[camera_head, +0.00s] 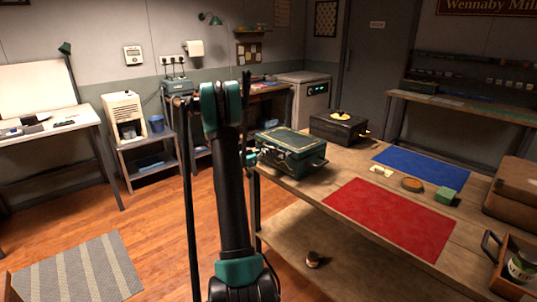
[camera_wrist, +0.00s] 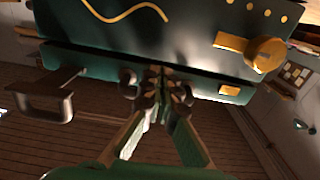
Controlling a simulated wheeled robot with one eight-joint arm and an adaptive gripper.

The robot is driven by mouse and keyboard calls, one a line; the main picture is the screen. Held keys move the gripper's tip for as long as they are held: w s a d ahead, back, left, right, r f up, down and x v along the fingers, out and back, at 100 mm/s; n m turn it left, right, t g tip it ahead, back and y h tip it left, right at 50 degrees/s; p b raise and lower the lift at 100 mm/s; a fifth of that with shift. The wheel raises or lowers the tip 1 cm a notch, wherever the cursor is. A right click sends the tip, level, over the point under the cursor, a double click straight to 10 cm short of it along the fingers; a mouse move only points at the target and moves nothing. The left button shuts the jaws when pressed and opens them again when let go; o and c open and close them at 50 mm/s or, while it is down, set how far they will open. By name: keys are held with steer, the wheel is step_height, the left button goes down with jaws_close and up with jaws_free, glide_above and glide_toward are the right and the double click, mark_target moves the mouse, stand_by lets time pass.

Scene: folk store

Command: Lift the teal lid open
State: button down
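A teal box with gold trim stands near the left end of the wooden table. Its teal lid (camera_head: 291,139) lies closed on the body (camera_head: 296,163), with a dark handle (camera_head: 319,163) on the right side. In the wrist view the lid (camera_wrist: 190,30) fills the top, with gold lines and a gold knob-like fitting (camera_wrist: 262,54); the body edge (camera_wrist: 90,65) runs below it and a dark handle (camera_wrist: 45,98) juts out at left. My gripper (camera_wrist: 160,85) has its fingertips together at the box's edge, with nothing seen between them. Contact cannot be told.
A dark box (camera_head: 338,127) with a yellow item on top stands behind the teal box. A red mat (camera_head: 390,215) and blue mat (camera_head: 421,167) lie on the table (camera_head: 290,187), with small items between. A brown case (camera_head: 514,190) and wooden crate (camera_head: 506,285) are at right.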

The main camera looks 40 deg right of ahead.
stand_by(0.3)
steer(key=shift+r, duration=1.3)
steer(key=shift+d+r, duration=0.2)
steer(key=shift+r, duration=1.2)
steer(key=shift+d+r, duration=0.2)
steer(key=shift+r, duration=0.4)
steer(key=shift+d+r, duration=0.15)
steer(key=shift+r, duration=0.4)
